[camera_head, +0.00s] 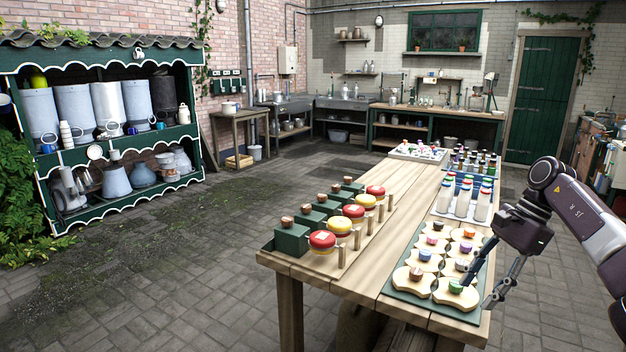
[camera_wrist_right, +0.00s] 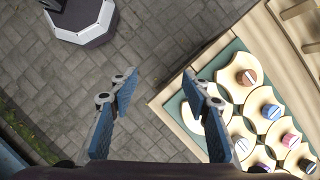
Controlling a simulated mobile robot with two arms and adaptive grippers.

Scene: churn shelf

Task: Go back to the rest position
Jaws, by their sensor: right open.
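My right gripper (camera_head: 476,296) is at the front right corner of the long wooden table, beside and over the edge of a green mat. The nearest piece, with a green knob (camera_head: 455,287), is close to the fingers in the head view. My left gripper is not in view.
A green shelf (camera_head: 120,137) with metal churns stands at the left. Paved floor (camera_head: 190,285) between them is clear.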

